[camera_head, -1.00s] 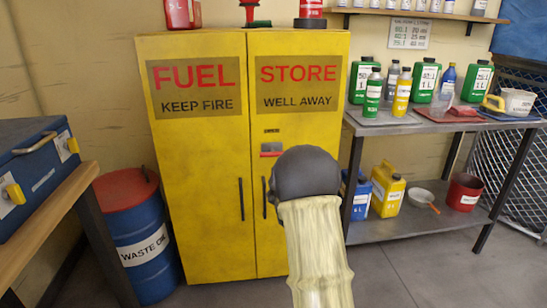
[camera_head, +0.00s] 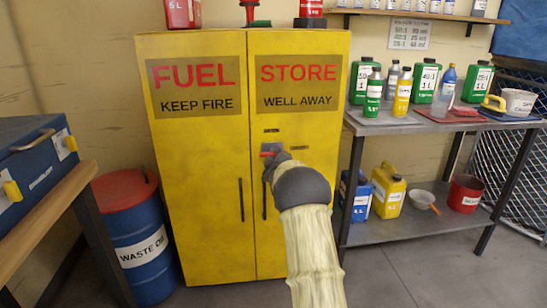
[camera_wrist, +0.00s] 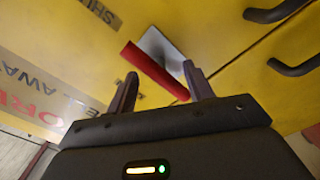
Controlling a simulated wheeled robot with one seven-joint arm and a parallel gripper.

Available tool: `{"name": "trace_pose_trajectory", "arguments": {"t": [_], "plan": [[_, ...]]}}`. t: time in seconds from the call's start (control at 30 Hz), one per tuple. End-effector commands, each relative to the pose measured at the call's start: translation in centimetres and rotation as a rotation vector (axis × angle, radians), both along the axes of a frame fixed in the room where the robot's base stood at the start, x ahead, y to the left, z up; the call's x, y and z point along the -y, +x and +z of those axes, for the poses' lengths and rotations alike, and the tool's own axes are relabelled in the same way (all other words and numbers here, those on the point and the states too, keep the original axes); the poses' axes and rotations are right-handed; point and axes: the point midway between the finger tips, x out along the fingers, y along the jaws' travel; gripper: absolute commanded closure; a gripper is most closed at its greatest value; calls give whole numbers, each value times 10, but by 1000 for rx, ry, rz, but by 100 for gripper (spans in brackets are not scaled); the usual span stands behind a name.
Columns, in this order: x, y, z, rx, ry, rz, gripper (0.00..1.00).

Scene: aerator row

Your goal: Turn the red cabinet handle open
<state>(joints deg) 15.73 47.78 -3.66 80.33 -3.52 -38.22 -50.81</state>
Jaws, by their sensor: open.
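The yellow fuel store cabinet (camera_head: 200,150) stands upright with both doors closed. Its red handle (camera_head: 266,154) sits on a grey plate on the right door, partly hidden by my arm in the head view. In the wrist view the red handle (camera_wrist: 155,70) is a straight bar slanting across the view in front of a grey plate (camera_wrist: 160,48). My gripper (camera_wrist: 158,85) is open, its two dark fingers apart, with the lower end of the bar close to the right finger. I cannot tell whether they touch. In the head view my wrist (camera_head: 280,160) hides the fingers.
Two black pulls (camera_head: 241,200) hang on the doors below the handle. A blue drum (camera_head: 140,240) stands left of the cabinet, and a metal bench (camera_head: 440,120) with bottles and cans stands to its right. Grey floor (camera_head: 390,270) is clear in front.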

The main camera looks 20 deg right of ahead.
Motion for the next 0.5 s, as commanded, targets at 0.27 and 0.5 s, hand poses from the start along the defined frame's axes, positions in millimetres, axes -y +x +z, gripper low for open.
{"name": "trace_pose_trajectory", "arguments": {"t": [0.27, 0.5], "plan": [[4, 12, 0, 0, 0, -1, 48], [4, 11, 0, -1, 0, -1, 52]]}}
